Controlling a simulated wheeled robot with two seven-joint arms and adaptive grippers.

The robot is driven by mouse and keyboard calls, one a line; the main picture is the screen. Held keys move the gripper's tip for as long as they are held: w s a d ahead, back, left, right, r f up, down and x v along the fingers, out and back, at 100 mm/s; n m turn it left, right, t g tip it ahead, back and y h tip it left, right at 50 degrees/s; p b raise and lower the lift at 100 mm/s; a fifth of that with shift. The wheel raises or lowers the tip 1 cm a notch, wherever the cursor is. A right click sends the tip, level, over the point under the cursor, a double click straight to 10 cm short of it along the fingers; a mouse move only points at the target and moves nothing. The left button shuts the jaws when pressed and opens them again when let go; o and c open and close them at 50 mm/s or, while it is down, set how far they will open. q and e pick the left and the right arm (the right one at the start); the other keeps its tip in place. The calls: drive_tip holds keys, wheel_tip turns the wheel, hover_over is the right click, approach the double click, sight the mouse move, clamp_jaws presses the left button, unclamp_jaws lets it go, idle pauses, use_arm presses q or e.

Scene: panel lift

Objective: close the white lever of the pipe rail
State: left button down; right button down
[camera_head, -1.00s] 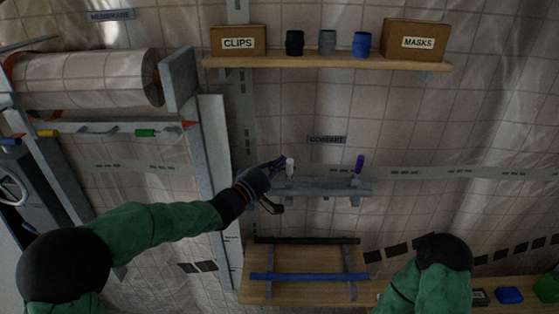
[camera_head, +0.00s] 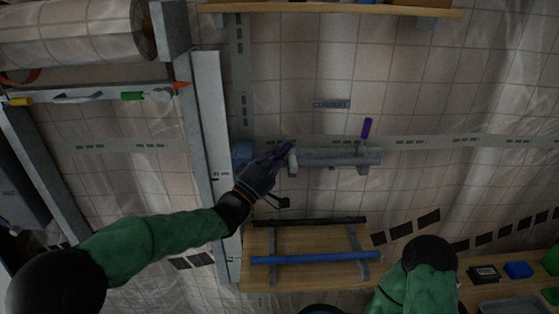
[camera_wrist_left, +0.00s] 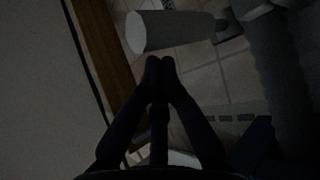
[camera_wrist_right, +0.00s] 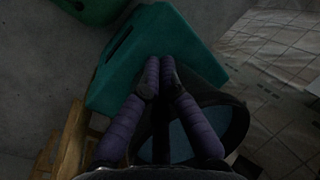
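The pipe rail (camera_head: 335,157) is a grey bar on the tiled wall below the conduit label. Its white lever (camera_head: 293,163) is at the left end, in front of the bar and no longer standing above it; its exact angle is hard to tell. The purple lever (camera_head: 367,128) stands upright at the right end. My left gripper (camera_head: 287,147) is at the white lever's left side. In the left wrist view its fingers (camera_wrist_left: 160,65) are together and empty, just below the pale lever (camera_wrist_left: 165,31); contact is unclear. My right gripper (camera_wrist_right: 159,68) is shut and empty, away from the rail.
A wooden board with a blue bar (camera_head: 315,257) and a black bar (camera_head: 310,221) is below the rail. A tall pale upright (camera_head: 215,150) stands left of it. A teal box (camera_wrist_right: 150,50) is by my right gripper. The wall right of the rail is clear.

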use_arm(q)
drive_tip(key=shift+s+f+m+h+b, duration=0.25)
drive_tip(key=shift+f+b, duration=0.55)
drive_tip(key=shift+b, duration=0.2)
drive_tip(key=shift+s+f+m+h+b, duration=0.15)
drive_tip(key=shift+s+f+b, duration=0.1)
drive_tip(key=shift+f+b, duration=0.65)
use_arm(e)
drive_tip(key=shift+f, duration=2.45)
drive_tip(key=shift+f, duration=0.1)
use_arm(q)
drive_tip(key=shift+f+b, duration=0.15)
drive_tip(key=shift+b, duration=0.15)
use_arm(e)
drive_tip(key=shift+f, duration=0.1)
